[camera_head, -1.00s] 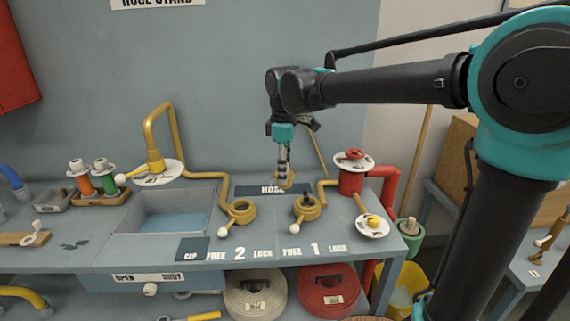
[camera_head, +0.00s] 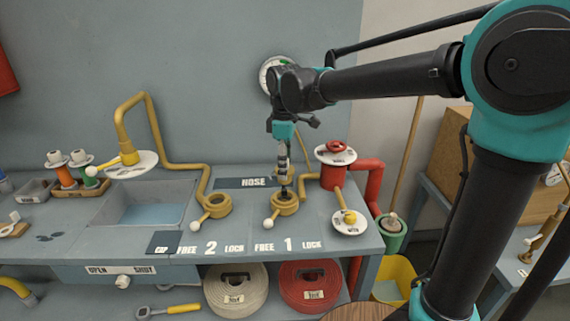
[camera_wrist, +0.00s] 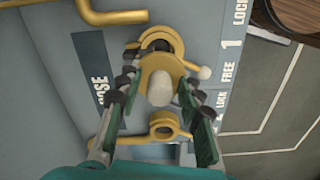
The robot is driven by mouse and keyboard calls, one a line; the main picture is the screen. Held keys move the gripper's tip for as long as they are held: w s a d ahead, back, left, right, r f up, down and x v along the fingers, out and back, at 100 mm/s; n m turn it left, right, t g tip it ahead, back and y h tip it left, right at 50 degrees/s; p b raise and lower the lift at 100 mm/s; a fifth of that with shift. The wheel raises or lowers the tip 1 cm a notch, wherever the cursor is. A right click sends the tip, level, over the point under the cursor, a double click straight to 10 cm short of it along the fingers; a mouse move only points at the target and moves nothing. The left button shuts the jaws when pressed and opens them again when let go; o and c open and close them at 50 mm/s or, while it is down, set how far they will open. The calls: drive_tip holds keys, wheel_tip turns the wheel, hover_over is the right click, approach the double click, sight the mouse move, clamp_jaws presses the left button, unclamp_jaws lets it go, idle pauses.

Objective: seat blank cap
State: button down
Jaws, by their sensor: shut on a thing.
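My gripper (camera_head: 284,170) points down over the number 1 socket (camera_head: 285,205), a yellow ring with a white-ended lever. In the wrist view, its fingers stand around the blank cap (camera_wrist: 159,66), a yellow disc with a pale knob, and are shut on it. The number 1 socket (camera_wrist: 151,35) shows just beyond the cap, its middle dark and partly covered. I cannot tell whether cap and socket touch. The number 2 socket (camera_head: 217,204) is to the left. The dark CAP plate (camera_head: 164,243) is bare.
A red valve (camera_head: 337,160) and a yellow-knobbed round plate (camera_head: 349,219) stand close on the right. The sink (camera_head: 148,207) with a yellow spout is at left. A HOSE plate (camera_head: 246,183) lies behind. Hose coils (camera_head: 312,286) sit below the bench.

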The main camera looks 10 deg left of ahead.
drive_tip(key=shift+f, duration=2.45)
drive_tip(key=shift+f, duration=1.4)
drive_tip(key=c, duration=0.9)
unclamp_jaws()
wheel_tip(320, 180, up, 12)
drive_tip(key=shift+f, duration=0.1)
drive_tip(key=shift+s, duration=0.15)
